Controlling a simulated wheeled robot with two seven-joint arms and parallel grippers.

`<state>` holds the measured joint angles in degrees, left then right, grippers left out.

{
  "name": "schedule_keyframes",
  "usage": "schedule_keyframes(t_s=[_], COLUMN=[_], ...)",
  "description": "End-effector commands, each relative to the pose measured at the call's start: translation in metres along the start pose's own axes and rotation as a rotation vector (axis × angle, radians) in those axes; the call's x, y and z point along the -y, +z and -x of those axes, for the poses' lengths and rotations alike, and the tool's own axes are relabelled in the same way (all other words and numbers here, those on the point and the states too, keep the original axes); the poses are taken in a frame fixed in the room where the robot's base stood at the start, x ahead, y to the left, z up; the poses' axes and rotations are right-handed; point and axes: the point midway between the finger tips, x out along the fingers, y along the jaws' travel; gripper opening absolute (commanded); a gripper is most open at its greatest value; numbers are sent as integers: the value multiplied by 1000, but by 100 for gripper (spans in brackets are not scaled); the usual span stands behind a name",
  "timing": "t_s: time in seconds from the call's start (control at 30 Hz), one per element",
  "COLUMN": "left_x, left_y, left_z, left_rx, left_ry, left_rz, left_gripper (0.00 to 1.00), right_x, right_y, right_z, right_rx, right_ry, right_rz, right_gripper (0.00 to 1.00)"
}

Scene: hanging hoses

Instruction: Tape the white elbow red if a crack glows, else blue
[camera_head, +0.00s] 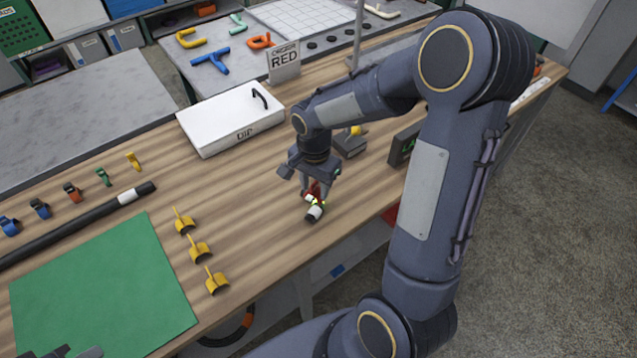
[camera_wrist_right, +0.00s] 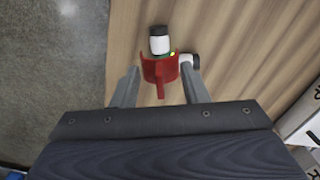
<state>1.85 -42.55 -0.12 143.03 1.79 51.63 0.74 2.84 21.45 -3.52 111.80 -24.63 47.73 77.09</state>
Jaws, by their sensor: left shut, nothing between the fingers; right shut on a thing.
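The white elbow (camera_head: 315,212), with black ends, lies on the wooden bench below my right gripper (camera_head: 314,190). It also shows in the right wrist view (camera_wrist_right: 160,43), with a second white and black end to the right. A small green-yellow glow (camera_wrist_right: 172,54) shows on it beside the red clip. My right gripper is shut on the red clip (camera_wrist_right: 158,72), whose curved jaws sit against the elbow; whether they fully wrap it I cannot tell. My left gripper (camera_head: 75,352) shows only in part at the bottom left edge, shut and empty.
A card reading RED (camera_head: 284,62) stands behind a white box (camera_head: 232,118). Three yellow clips (camera_head: 199,248) stand beside a green mat (camera_head: 100,290). Several coloured clips line a black hose (camera_head: 75,226). A dark box (camera_head: 349,144) sits behind my right gripper.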

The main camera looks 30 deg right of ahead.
Motion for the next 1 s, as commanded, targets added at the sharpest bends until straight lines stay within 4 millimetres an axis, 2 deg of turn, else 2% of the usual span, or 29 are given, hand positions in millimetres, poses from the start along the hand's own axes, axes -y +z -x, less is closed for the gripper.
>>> schedule_keyframes(t_s=[0.4,1.0], left_x=[2,13], left_y=[2,14], left_z=[-4,-28], left_rx=[0,0], left_ry=[0,0], left_rz=[0,0], left_gripper=[0,0], right_x=[0,0], right_y=[0,0], right_z=[-2,-35], right_rx=[0,0], right_ry=[-1,0], right_rz=[-1,0], right_gripper=[18,18])
